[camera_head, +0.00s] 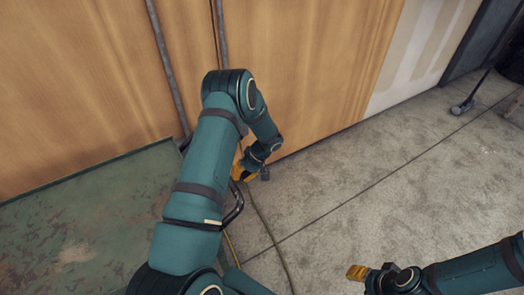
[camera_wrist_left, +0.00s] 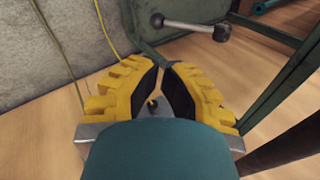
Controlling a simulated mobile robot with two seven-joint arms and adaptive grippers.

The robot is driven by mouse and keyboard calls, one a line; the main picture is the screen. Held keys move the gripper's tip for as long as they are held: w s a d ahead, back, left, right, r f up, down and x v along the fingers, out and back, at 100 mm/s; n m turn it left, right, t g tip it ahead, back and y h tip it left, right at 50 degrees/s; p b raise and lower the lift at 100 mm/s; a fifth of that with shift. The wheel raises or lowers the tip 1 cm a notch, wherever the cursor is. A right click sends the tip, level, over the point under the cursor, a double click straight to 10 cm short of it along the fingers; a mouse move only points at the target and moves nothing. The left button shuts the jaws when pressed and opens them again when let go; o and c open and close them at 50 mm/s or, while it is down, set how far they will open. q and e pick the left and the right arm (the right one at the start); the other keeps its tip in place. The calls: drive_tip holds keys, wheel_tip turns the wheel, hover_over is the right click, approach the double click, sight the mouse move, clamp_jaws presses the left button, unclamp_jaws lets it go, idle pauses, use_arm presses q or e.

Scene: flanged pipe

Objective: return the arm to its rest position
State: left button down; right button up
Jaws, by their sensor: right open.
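My left arm (camera_head: 205,165), teal with dark bands, reaches up from the bottom of the head view and bends down towards the floor beside the wooden wall. My left gripper (camera_head: 243,172) has yellow fingers, partly hidden by the arm there. In the left wrist view its fingers (camera_wrist_left: 162,68) lean together with their tips almost meeting, and no object shows between the pads. Whether they are fully shut is unclear. My right gripper (camera_head: 358,272) is low at the right in the head view, over the floor, its yellow fingers pointing left. It appears empty.
The wooden wall (camera_head: 320,60) stands close behind my left arm. A worn green surface (camera_head: 80,225) lies at lower left. A grey lever (camera_wrist_left: 185,24) on a green frame shows ahead of my left fingers. The concrete floor (camera_head: 400,165) is largely clear.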

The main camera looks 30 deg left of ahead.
use_arm(q)
drive_tip(key=shift+d, duration=0.1)
drive_tip(key=s+d+f+m+t+h, duration=0.1)
drive_tip(key=s+d+m+h, duration=0.15)
drive_tip(key=d, duration=0.65)
drive_tip(key=s+d+f+m+t+h, duration=0.1)
drive_tip(key=s+d+m+h, duration=0.15)
drive_tip(key=d, duration=0.55)
drive_tip(key=s+d+r+m+t+h, duration=0.1)
drive_tip(key=s+d+r+t, duration=0.1)
drive_tip(key=d, duration=0.4)
drive_tip(key=s+d+r+m+t+h, duration=0.2)
drive_tip(key=s+d+r, duration=0.1)
drive_tip(key=s+d, duration=0.3)
drive_tip(key=shift+r+t, duration=0.4)
